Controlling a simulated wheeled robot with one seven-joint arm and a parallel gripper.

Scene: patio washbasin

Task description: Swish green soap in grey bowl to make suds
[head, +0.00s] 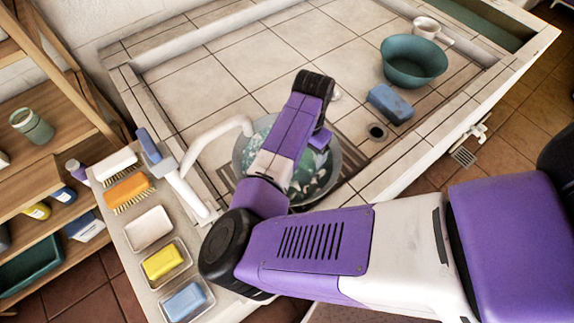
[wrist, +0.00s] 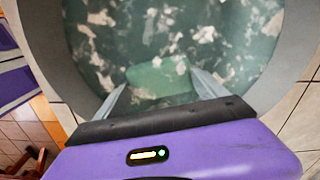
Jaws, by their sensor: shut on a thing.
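The grey bowl (head: 239,155) stands in the basin under the tap, filled with greenish water carrying pale patches like suds. In the wrist view the grey bowl (wrist: 52,50) surrounds the water, with pale patches spread over it. My gripper (wrist: 160,88) reaches over the near rim. Its two fingers are shut on the green soap (wrist: 158,76), which sits between them at or in the water; how deep it is I cannot tell. In the head view my arm covers the middle of the bowl and hides the soap and fingertips.
The white tap (head: 212,132) arches toward the bowl from the left. Brushes (head: 128,192), yellow soap (head: 164,261) and blue soap (head: 185,301) line the left ledge. The tiled back is clear.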

